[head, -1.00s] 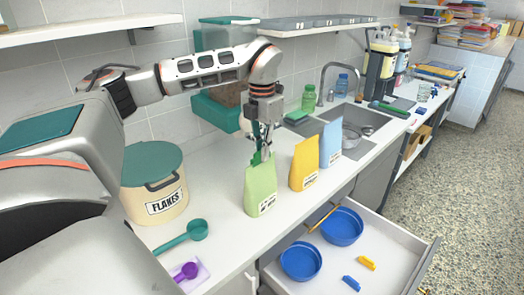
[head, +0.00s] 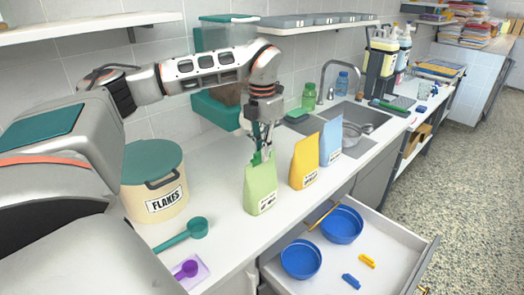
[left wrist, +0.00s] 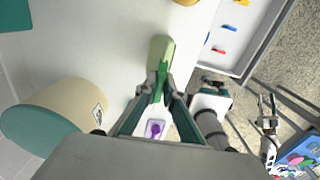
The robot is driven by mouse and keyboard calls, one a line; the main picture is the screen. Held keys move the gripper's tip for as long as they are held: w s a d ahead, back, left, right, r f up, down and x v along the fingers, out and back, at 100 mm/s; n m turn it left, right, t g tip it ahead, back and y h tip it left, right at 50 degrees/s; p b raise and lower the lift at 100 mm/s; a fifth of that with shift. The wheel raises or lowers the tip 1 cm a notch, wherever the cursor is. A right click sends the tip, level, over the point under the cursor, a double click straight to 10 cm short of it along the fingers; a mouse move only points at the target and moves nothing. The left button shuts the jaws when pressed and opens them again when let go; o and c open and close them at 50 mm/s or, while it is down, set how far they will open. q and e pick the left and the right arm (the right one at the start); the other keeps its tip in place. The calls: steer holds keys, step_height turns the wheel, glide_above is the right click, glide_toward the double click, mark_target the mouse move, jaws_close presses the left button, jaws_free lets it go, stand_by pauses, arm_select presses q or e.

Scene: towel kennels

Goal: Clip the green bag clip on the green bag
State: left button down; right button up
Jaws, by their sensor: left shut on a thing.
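The green bag (head: 261,188) stands upright on the white counter, left of the yellow bag. My left gripper (head: 262,151) is directly above it, pointing down, shut on the green bag clip (head: 257,158). The clip is at the bag's top edge; I cannot tell whether its jaws are around the edge. In the left wrist view, the clip (left wrist: 159,92) sits between the fingers and overlaps the near end of the green bag (left wrist: 162,50). My right gripper is not in the head view; a small gripper-like shape at the right of the left wrist view is too unclear to judge.
A yellow bag (head: 304,162) and blue bag (head: 331,143) stand to the right, before the sink. The FLAKES tub (head: 155,182) and green scoop (head: 185,235) are left. An open drawer (head: 391,250) holds blue bowls (head: 301,259), a blue clip (head: 350,281) and a yellow clip (head: 367,260).

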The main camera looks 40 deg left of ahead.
arm_select(q)
steer(key=shift+f, duration=0.1)
stand_by(0.3)
steer(key=c, duration=2.1)
jaws_free()
steer(key=o, duration=0.5)
steer(key=shift+r, duration=2.55)
